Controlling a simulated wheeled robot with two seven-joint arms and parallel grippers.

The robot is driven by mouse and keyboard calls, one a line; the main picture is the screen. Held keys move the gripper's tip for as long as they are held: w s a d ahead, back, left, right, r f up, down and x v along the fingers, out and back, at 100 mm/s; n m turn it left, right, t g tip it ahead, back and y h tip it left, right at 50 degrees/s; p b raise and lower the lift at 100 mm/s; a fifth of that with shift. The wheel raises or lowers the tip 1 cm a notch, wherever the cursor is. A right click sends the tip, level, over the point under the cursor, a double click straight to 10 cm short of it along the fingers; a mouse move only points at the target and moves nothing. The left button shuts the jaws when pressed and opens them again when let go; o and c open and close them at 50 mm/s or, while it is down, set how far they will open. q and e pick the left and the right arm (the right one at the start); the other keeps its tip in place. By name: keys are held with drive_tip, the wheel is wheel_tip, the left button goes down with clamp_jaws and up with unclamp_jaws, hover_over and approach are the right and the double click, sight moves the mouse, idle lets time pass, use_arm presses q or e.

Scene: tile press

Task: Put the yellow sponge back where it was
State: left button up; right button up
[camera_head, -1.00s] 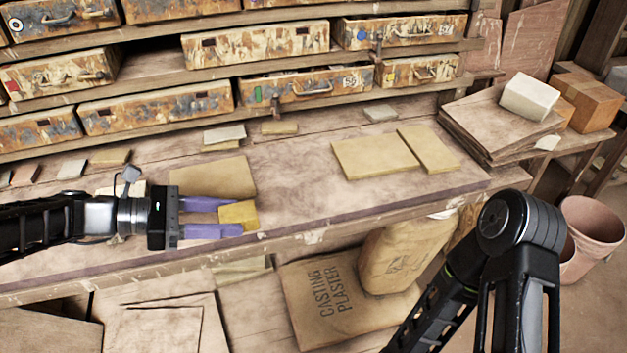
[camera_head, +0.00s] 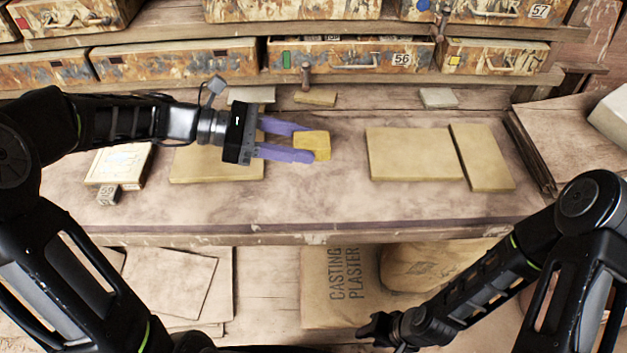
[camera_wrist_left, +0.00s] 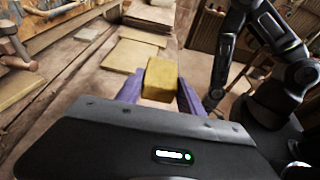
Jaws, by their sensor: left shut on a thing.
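The yellow sponge (camera_head: 313,145) is a small block between the purple fingertips of my left gripper (camera_head: 302,144). My left gripper is shut on it and holds it over the middle of the bench, left of the large tan board. In the left wrist view the sponge (camera_wrist_left: 161,80) sits between both fingers, and the boards lie beyond it. I cannot tell how far above the bench it is. My right gripper (camera_head: 378,328) is low at the bottom of the head view, in front of the bench and away from the sponge; its fingers are too dark and small to read.
A large tan board (camera_head: 412,155) and a narrower one (camera_head: 482,157) lie to the right. Drawers (camera_head: 345,62) line the back. The front middle of the bench is clear.

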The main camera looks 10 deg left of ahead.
use_arm(q)
hover_over(300, 187)
wheel_tip(300, 187, down, 6)
drive_tip(key=shift+f, duration=0.1)
drive_tip(key=shift+f, duration=0.1)
drive_tip(key=shift+f, duration=1.75)
drive_tip(key=shift+f, duration=0.15)
drive_tip(key=o, duration=1.3)
